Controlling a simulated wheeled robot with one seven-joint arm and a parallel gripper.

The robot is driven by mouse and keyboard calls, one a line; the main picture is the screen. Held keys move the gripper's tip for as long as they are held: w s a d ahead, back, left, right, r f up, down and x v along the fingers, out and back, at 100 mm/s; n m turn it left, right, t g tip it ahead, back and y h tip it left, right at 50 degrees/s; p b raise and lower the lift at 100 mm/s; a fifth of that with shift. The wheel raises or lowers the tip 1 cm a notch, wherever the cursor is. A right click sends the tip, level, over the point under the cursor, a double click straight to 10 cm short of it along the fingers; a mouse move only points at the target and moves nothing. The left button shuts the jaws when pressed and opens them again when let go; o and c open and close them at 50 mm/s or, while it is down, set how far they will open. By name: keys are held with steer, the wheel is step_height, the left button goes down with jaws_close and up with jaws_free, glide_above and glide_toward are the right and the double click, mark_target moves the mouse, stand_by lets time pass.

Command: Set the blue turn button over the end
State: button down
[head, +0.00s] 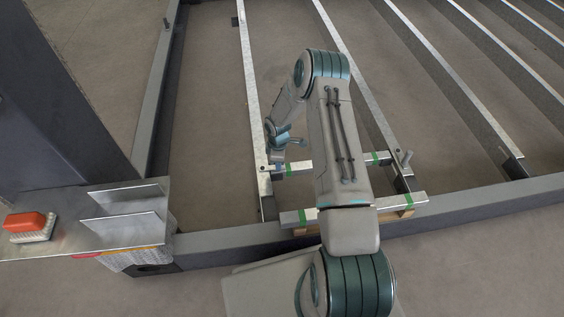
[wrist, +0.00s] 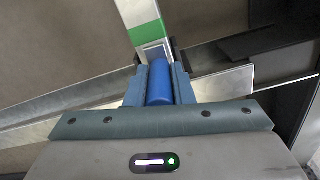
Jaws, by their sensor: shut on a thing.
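The blue turn button (wrist: 160,84) is a rounded blue piece between the two blue-grey fingers of my gripper (wrist: 158,78) in the wrist view. My gripper is shut on it. Just beyond it is the end of a pale metal bar (wrist: 143,14) with a green band (wrist: 146,33). The button's far tip lies close to this end and partly overlaps it in the picture; I cannot tell whether they touch. In the head view my gripper (head: 278,150) is at the left end of the upper short crossbar (head: 300,168), and the button is hard to make out there.
A lower crossbar (head: 330,212) with green bands runs nearer to me. Long metal rails (head: 248,80) extend away over the brown floor. A grey beam (head: 230,238) crosses the front. At left, a metal shelf (head: 60,240) carries an orange block (head: 27,222) beside a dark post (head: 60,90).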

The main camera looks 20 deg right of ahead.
steer(key=shift+d, duration=0.1)
steer(key=c, duration=1.3)
jaws_free()
steer(key=shift+o, duration=0.2)
steer(key=shift+r, duration=0.1)
step_height(320, 180, up, 14)
steer(key=p, duration=0.5)
steer(key=s+r+m+p, duration=0.25)
steer(key=r+p, duration=0.25)
steer(key=r, duration=0.7)
steer(key=s+r+m+t+h+p, duration=0.1)
steer(key=s+r+p, duration=0.3)
steer(key=r, duration=0.8)
steer(key=s+r+m+p, duration=0.15)
steer(key=r+p, duration=0.35)
steer(key=r, duration=0.7)
steer(key=s+a+r+m+t+p, duration=0.1)
steer(key=s+r+m+p, duration=0.3)
steer(key=s+r+p, duration=0.4)
steer(key=s+a+r+m+y+p, duration=0.1)
steer(key=s+r+m+p, duration=0.4)
steer(key=s+r+p, duration=0.4)
steer(key=s+r, duration=0.5)
steer(key=r, duration=0.7)
steer(key=shift+a+r+t, duration=0.3)
steer(key=shift+a+t, duration=0.05)
steer(key=shift+t, duration=0.05)
